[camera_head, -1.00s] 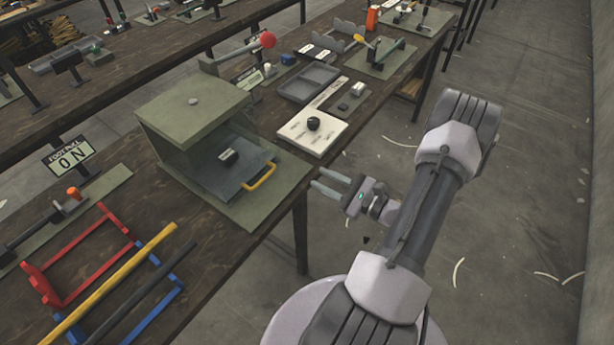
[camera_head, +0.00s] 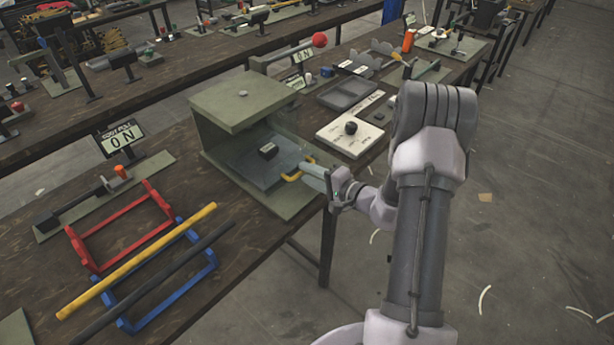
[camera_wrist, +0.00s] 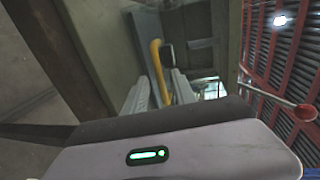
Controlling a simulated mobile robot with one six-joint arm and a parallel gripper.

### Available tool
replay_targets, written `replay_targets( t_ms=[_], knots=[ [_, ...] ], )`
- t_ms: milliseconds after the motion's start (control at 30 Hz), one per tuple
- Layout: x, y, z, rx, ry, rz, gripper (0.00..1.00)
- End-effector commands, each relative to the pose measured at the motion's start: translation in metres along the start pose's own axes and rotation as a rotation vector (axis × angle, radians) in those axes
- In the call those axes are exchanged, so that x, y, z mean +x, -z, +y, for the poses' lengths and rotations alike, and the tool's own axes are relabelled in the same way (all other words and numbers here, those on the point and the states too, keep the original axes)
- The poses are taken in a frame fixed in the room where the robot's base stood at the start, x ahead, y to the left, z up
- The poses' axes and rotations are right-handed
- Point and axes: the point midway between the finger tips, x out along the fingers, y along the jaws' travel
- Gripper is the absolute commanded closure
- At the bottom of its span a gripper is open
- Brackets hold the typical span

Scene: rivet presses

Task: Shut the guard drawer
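The guard drawer (camera_head: 262,172) is a flat grey plate pulled out from under the green box-shaped guard (camera_head: 238,118). A small dark block (camera_head: 268,151) sits on it. Its yellow handle (camera_head: 292,177) is at the front edge. My gripper (camera_head: 311,177) is at the handle, its fingers pointing left toward the drawer. In the wrist view the yellow handle (camera_wrist: 157,72) lies between the two grey fingers (camera_wrist: 160,92). The fingers stand apart, with a gap seen beside the handle; contact is hard to tell.
A white panel with a black knob (camera_head: 351,128) and a grey tray (camera_head: 348,94) lie right of the guard. Red (camera_head: 118,226) and blue frames, a yellow bar (camera_head: 140,258) and a dark bar lie left on the bench. The floor at right is open.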

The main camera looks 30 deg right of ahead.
Motion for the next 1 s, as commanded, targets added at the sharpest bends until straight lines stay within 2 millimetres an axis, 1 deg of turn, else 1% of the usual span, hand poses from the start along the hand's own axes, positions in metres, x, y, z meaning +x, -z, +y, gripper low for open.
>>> replay_targets(
  t_ms=[33,133,367,467,533,1000],
  knots=[
    [0.0056,-0.0004,0.001,0.0,0.0,-0.001,0.68],
    [0.0116,-0.0002,0.0004,0.0,0.0,0.0,0.68],
    [0.0124,0.0,-0.0003,0.001,0.0,0.0,0.68],
    [0.0122,0.0001,-0.0003,0.001,0.0,0.0,0.85],
    [0.0122,0.0001,-0.0003,0.001,0.0,0.0,0.99],
    [0.0119,0.0002,-0.0002,0.001,0.0,0.001,1.0]
  ],
)
